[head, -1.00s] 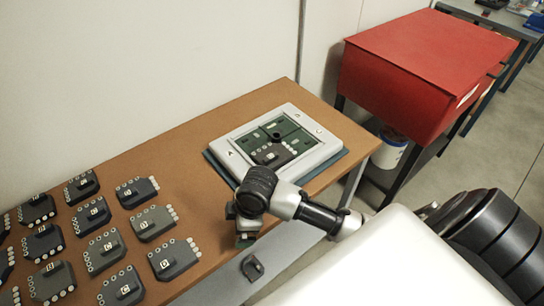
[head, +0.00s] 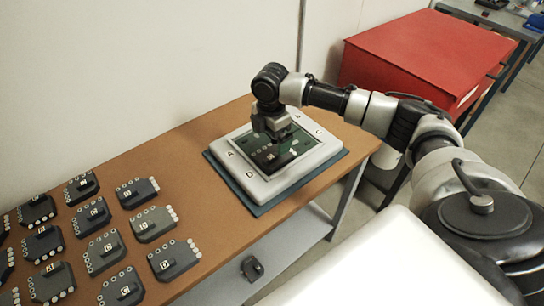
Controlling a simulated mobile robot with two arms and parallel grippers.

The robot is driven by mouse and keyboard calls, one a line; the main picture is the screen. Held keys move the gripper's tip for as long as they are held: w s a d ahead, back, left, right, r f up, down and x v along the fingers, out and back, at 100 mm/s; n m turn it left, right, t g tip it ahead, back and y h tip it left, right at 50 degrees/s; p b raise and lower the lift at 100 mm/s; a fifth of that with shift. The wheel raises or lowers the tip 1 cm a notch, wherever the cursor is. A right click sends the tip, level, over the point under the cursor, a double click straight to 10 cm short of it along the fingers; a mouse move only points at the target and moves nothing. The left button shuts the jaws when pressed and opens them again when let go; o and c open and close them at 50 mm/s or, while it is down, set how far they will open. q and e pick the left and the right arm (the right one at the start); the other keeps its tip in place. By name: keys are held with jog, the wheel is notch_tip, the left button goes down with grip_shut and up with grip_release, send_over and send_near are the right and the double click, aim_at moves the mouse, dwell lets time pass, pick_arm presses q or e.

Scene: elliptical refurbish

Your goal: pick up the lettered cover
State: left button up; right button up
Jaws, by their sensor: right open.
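A light grey frame (head: 250,178) with letters at its corners lies on a blue-grey mat (head: 262,208) on the wooden table. Inside it is a green board, with a dark lettered cover (head: 270,160) on its near part. My right gripper (head: 275,138) points down over the board, just behind the cover, and hides part of both. Its jaws are open; I cannot tell whether they touch anything. Several similar dark lettered covers, such as one marked D (head: 173,259), lie in rows on the left of the table. My left gripper is not in view.
A red cabinet (head: 410,60) stands beyond the table's right end. A small dark part (head: 252,268) lies on the grey shelf (head: 285,250) below the table's front edge. The wall (head: 130,70) runs close behind the table. Bare tabletop (head: 205,190) lies between covers and frame.

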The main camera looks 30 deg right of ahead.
aim_at(270, 153)
notch_tip(270, 153, down, 7)
jog(key=shift+w+f+p, duration=0.15)
jog(key=shift+p, duration=0.45)
jog(key=c, duration=0.6)
